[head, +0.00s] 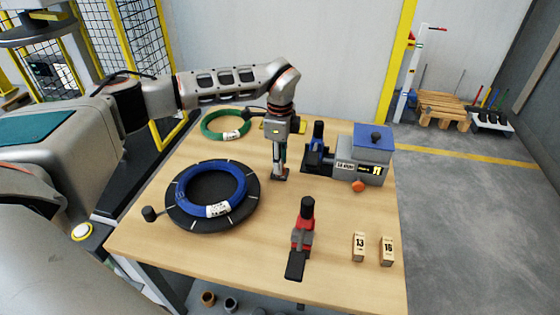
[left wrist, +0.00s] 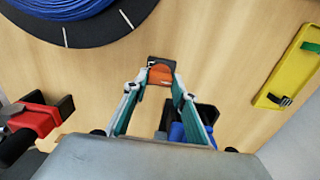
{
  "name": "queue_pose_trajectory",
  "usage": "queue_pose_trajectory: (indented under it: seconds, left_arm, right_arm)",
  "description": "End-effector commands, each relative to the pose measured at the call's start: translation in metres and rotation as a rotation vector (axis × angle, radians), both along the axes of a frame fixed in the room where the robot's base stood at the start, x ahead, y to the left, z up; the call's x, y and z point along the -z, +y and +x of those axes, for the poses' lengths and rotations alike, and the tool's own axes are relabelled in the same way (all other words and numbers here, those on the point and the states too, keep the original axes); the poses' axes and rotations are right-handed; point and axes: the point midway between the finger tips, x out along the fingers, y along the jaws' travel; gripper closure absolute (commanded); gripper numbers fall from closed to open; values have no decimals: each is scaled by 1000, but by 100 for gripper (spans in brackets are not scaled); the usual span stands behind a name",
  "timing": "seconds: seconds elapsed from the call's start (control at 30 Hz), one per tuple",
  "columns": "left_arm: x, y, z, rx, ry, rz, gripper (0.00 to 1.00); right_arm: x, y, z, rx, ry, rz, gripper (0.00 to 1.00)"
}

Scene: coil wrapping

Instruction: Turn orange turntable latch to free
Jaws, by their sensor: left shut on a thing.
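The orange latch (left wrist: 160,74) sits on a small dark base on the wooden table, beside the turntable, in the left wrist view. My left gripper (left wrist: 154,82) is shut on the latch, with one fingertip on each side of it. In the head view my left gripper (head: 280,170) points down at the table just right of the turntable and hides most of the latch. The black turntable (head: 250,206) carries a blue coil (head: 181,192) with a white label; both also show at the top left of the left wrist view. My right gripper is not in view.
A green coil (head: 205,127) lies at the back left. A grey and blue machine (head: 362,172) stands to the right. A red tool with a black handle (head: 302,238) stands in front. Blocks marked 13 (head: 358,247) and 16 (head: 387,251) are front right. A yellow piece (left wrist: 290,70) lies behind.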

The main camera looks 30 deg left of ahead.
Motion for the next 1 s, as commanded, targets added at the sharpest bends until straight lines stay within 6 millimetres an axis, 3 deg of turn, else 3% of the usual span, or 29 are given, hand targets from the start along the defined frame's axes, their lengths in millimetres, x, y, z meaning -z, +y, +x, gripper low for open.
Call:
queue_pose_trajectory:
  seconds: [0.63,0.67,0.7,1.0]
  left_arm:
    - [0,0,0,-48,0,0,95]
    - [0,0,0,-48,0,0,66]
    - [0,0,0,-48,0,0,57]
    - [0,0,0,-47,0,0,57]
  right_arm:
    - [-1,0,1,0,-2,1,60]
    - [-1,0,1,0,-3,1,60]
    - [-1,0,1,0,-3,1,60]
    - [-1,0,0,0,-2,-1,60]
